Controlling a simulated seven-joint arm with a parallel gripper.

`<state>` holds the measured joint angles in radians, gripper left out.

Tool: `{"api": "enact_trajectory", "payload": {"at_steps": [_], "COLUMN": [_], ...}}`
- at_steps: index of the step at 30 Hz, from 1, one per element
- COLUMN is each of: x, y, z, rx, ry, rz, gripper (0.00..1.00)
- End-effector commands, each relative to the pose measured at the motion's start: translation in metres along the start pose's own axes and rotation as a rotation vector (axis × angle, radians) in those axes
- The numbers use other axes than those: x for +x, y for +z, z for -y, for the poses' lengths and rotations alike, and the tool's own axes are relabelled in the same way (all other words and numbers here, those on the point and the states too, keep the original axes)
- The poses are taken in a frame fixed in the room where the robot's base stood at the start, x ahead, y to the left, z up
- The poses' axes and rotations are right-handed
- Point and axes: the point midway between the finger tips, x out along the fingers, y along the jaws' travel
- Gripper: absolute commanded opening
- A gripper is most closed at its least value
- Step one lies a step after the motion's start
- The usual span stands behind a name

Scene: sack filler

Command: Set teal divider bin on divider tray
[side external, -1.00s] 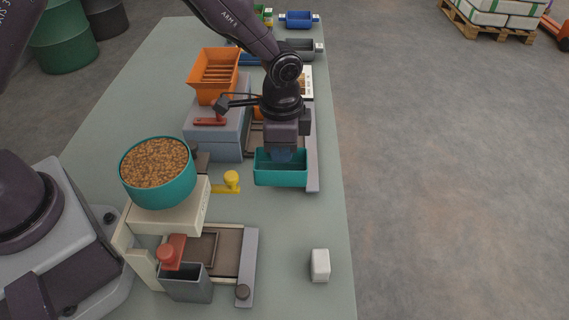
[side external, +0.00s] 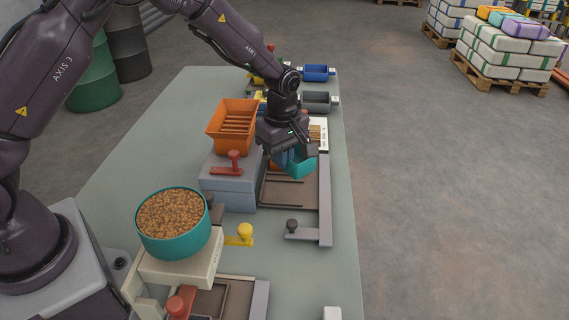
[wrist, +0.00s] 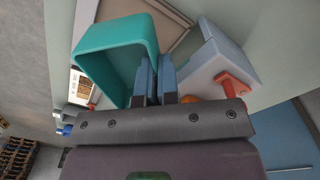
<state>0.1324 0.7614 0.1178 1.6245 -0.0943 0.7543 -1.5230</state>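The teal divider bin (side external: 301,163) hangs tilted from my gripper (side external: 282,156) in the side view. In the wrist view the teal bin (wrist: 100,38) shows its open side, and the blue fingers of my gripper (wrist: 157,76) are shut on one of its walls. The brown-floored tray with grey rails, which I take as the divider tray (side external: 283,193), lies below the bin on the table. Part of this tray (wrist: 172,16) shows behind the bin in the wrist view. The gap between bin and tray is hard to judge.
An orange slatted hopper (side external: 233,118) stands on a grey block (side external: 228,190) with a red handle (side external: 233,163), left of the tray. A dark-knobbed grey stop (side external: 292,228) sits at the tray's near end. A teal bowl of pellets (side external: 172,225) stands nearer.

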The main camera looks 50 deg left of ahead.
Motion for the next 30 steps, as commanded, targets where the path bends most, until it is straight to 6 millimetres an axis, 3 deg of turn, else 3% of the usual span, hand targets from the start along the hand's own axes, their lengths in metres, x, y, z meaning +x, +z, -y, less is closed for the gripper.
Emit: {"api": "enact_trajectory", "payload": {"at_steps": [6,12,20,30], "x": [-0.004,-0.004,0.001,0.033], "y": [-0.003,-0.002,-0.002,-0.001], "z": [-0.004,-0.004,-0.003,-0.003], "rx": [-0.468,-0.73,-0.817,-0.813], "ry": [-0.002,-0.011,-0.015,-0.015], "rz": [0.009,0.014,0.011,0.011], "gripper": [0.0,0.0,0.0,0.0]}}
